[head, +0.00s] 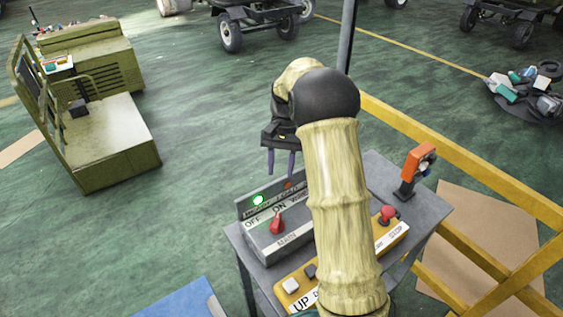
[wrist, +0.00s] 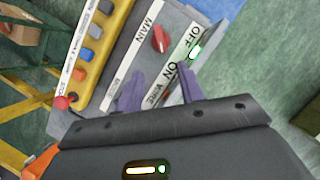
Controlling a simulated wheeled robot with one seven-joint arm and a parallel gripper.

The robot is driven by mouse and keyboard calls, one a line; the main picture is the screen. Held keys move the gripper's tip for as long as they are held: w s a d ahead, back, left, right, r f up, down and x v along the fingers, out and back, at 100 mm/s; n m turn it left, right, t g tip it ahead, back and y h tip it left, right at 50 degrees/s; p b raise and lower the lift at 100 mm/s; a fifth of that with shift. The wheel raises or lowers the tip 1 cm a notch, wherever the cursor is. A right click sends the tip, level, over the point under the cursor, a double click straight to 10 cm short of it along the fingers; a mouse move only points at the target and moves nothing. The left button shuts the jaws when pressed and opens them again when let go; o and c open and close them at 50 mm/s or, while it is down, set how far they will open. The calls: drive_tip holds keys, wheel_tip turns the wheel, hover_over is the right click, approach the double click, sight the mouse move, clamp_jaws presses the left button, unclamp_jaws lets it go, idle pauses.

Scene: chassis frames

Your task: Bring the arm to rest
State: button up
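My arm reaches forward over a grey control stand (head: 425,205), and my gripper (head: 281,163) hangs fingers-down above the rear of the grey MAIN switch box (head: 257,243). Its two purple fingers are apart with nothing between them; in the wrist view the gripper (wrist: 160,92) shows the same gap. The box has a red knob (head: 277,224), also seen in the wrist view (wrist: 160,39), OFF and ON labels, and a lit green lamp (head: 258,199). The fingers are clear of the knob. My forearm hides part of the stand.
A yellow button panel (head: 291,267) with a red stop button (head: 387,213) lies in front of the box. An orange device (head: 416,168) stands at the stand's right. A yellow railing (head: 460,157) runs behind it. Green floor is open to the left, before an olive machine (head: 105,140).

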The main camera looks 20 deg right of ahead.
drive_tip(key=shift+v, duration=1.1)
drive_tip(key=s+a+f+n+t+h, duration=0.2)
drive_tip(key=s+n+t, duration=0.3)
drive_tip(key=s, duration=1.6)
drive_tip(key=shift+a+f+n+t, duration=0.3)
drive_tip(key=shift+a+f+t, duration=0.4)
drive_tip(key=shift+w, duration=0.15)
drive_tip(key=shift+s, duration=0.2)
